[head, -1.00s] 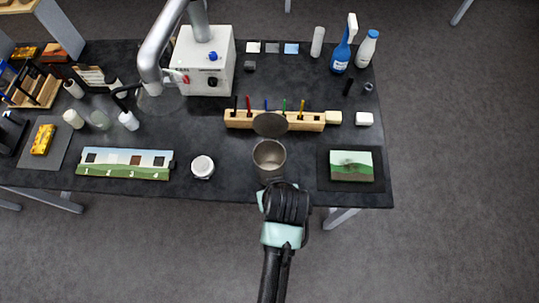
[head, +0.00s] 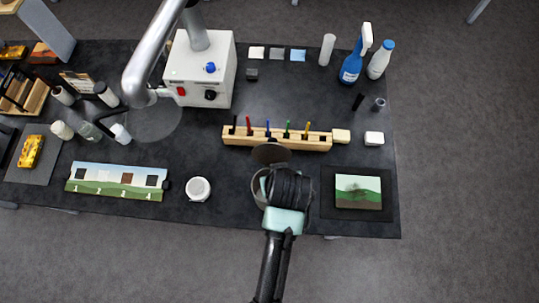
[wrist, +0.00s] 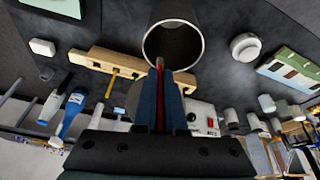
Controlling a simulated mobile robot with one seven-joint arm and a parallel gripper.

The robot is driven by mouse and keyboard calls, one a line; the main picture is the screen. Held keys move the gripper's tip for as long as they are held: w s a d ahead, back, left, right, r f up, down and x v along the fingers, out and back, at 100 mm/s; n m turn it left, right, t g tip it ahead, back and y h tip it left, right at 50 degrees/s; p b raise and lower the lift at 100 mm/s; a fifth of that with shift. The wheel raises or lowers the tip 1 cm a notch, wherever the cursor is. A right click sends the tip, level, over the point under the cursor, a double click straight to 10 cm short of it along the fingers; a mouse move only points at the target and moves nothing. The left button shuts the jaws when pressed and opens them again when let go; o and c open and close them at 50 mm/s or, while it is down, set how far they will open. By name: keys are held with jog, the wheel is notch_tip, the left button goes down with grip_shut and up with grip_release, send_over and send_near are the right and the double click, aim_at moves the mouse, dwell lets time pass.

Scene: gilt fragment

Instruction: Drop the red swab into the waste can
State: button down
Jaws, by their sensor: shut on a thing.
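My gripper (head: 288,188) is over the near right part of the waste can (head: 258,186) in the head view and hides much of it. Its fingertips are hidden there. In the wrist view my gripper (wrist: 163,85) is shut on the thin red swab (wrist: 160,92), whose pale reddish tip sticks out past the fingers. The can (wrist: 174,42) is a grey metal cylinder, its round mouth just beyond the swab tip and open. I cannot tell whether the tip is inside the mouth. The can's dark round lid (head: 270,153) stands raised behind it.
A wooden rack (head: 275,137) with several coloured sticks, one red, stands behind the can. A white round jar (head: 198,188) is to the left and a landscape picture (head: 358,191) on a dark mat to the right. A white machine (head: 200,70) stands further back.

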notch_tip(320, 180, down, 5)
jog(key=b, duration=0.4)
jog(key=shift+b, duration=0.3)
jog(key=shift+w, duration=0.15)
jog(key=c, duration=0.9)
grip_release()
jog(key=shift+r, duration=0.1)
jog(key=b+v, duration=0.1)
jog(key=v, duration=1.2)
jog(key=shift+b, duration=0.3)
